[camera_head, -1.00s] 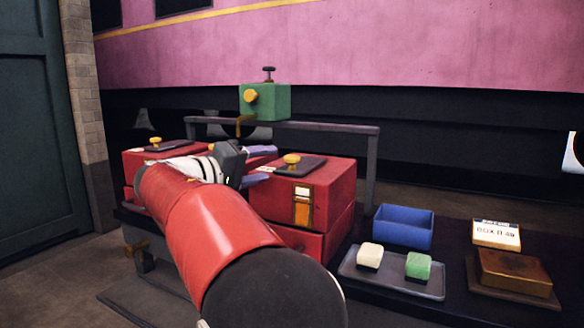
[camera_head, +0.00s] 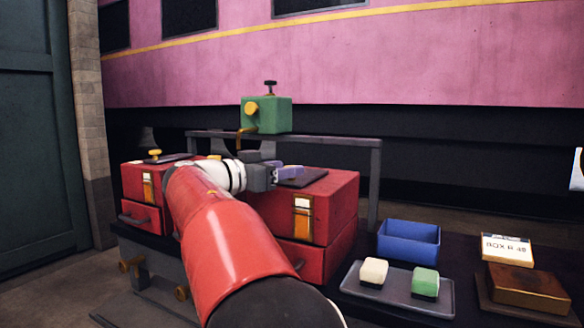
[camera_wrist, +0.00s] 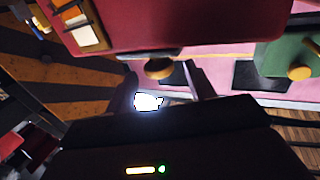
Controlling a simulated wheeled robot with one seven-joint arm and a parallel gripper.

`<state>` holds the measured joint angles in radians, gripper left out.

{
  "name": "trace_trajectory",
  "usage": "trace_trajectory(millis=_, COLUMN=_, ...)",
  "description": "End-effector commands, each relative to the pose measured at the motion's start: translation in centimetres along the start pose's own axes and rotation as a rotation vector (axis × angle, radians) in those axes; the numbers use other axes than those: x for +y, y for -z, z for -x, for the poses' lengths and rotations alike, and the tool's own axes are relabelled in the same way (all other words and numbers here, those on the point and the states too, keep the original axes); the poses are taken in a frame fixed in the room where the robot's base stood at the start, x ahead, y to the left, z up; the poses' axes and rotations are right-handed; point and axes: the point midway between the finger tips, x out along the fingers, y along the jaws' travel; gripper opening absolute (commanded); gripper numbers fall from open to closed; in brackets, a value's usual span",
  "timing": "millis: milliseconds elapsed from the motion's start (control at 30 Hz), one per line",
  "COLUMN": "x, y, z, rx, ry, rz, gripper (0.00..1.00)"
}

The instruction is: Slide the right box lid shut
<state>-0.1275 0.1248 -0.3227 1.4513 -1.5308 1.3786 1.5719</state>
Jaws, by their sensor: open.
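The right box (camera_head: 335,205) is red, with a dark flat lid (camera_head: 304,178) on top. My gripper (camera_head: 294,172) is at the lid's left part, with its purple fingers over it. It hides the lid's brass knob in the head view. In the wrist view the brass knob (camera_wrist: 159,68) shows between and just beyond the tips of my open gripper (camera_wrist: 162,80). The red box (camera_wrist: 190,22) fills the top of that view, with the dark lid edge next to the knob. Contact between fingers and knob cannot be told. How far the lid covers the opening is hidden.
A left red box (camera_head: 133,180) with a brass knob (camera_head: 155,154) stands beyond my arm. A green box (camera_head: 266,115) sits on a raised rail (camera_head: 330,139) behind. A blue bin (camera_head: 408,242), a grey tray (camera_head: 390,296) with two blocks, and a brown block (camera_head: 528,288) lie at right.

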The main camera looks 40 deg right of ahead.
Motion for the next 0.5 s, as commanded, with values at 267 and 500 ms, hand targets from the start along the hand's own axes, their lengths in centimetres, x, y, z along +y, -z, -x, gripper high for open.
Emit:
trace_trajectory(millis=267, x=0.0, y=0.0, z=-2.8, rx=0.000, ry=0.000, rz=0.000, gripper=0.54)
trace_trajectory(millis=500, x=0.0, y=0.0, z=-2.9, rx=0.000, ry=0.000, rz=0.001, gripper=0.54)
